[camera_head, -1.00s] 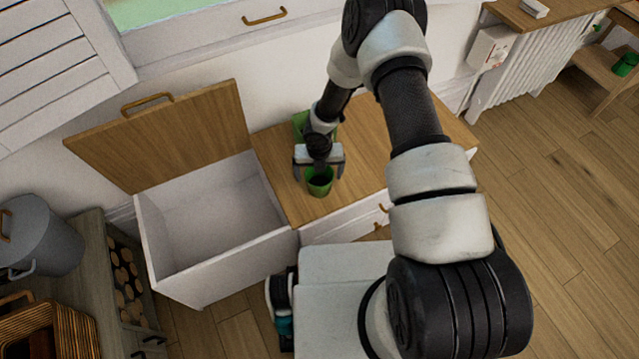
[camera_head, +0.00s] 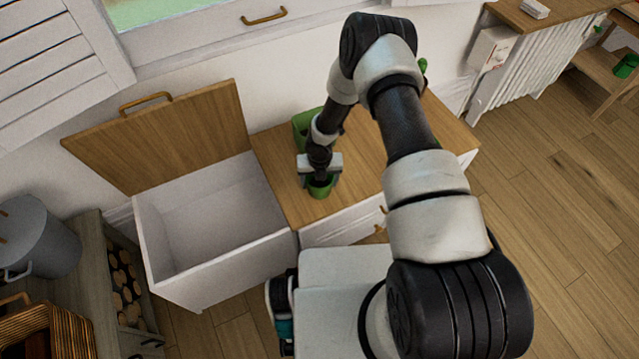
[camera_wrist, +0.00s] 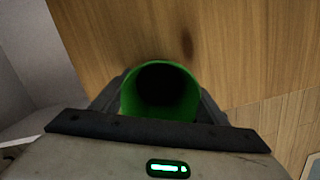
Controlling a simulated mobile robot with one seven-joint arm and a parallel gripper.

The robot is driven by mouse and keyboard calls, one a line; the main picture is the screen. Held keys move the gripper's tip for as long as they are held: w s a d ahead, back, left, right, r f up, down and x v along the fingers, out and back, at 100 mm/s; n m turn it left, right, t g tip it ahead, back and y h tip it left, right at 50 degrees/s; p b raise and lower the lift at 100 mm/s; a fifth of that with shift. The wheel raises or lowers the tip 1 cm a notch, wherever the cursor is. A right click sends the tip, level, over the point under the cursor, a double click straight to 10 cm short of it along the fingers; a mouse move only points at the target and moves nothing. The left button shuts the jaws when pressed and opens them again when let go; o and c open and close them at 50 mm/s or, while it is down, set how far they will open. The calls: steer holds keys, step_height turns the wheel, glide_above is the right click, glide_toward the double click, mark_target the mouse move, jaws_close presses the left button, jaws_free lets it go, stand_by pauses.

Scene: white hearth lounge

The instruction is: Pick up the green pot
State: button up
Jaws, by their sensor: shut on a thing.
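The green pot (camera_head: 321,190) is a small round cup shape with a dark inside, on the wooden bench top (camera_head: 290,208) near its front edge. My gripper (camera_head: 320,178) points down over it and is shut on it. In the wrist view the green pot (camera_wrist: 160,92) sits upright between the fingers, its round mouth facing the camera. The fingertips are mostly hidden behind the pot and the gripper body. I cannot tell whether the pot still touches the wood.
A larger green container (camera_head: 305,124) stands just behind my gripper on the bench. To the left is an open white chest (camera_head: 215,222) with its wooden lid (camera_head: 165,140) raised. A grey pot (camera_head: 38,240) and a basket (camera_head: 60,335) are further left. Wooden floor lies clear at right.

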steer(key=shift+r, duration=0.1)
step_height(320, 180, up, 10)
steer(key=p, duration=0.2)
stand_by(0.8)
steer(key=w+d+r+m+g+h, duration=0.1)
steer(key=d+r+m, duration=0.4)
steer(key=r+m, duration=0.4)
steer(key=w+d+r+m, duration=0.2)
steer(key=d+r+m, duration=0.4)
steer(key=r+m, duration=0.25)
steer(key=s+r+m+g+p, duration=0.1)
steer(key=s+r+m+p, duration=0.3)
steer(key=r+m+p, duration=0.3)
steer(key=s+r+m+y+p, duration=0.1)
steer(key=s+r+m+p, duration=0.4)
steer(key=r, duration=1.2)
steer(key=m+p, duration=0.3)
steer(key=m, duration=0.3)
steer(key=shift+s+a+r+g, duration=0.3)
steer(key=shift+a+g, duration=0.05)
steer(key=shift+g, duration=0.05)
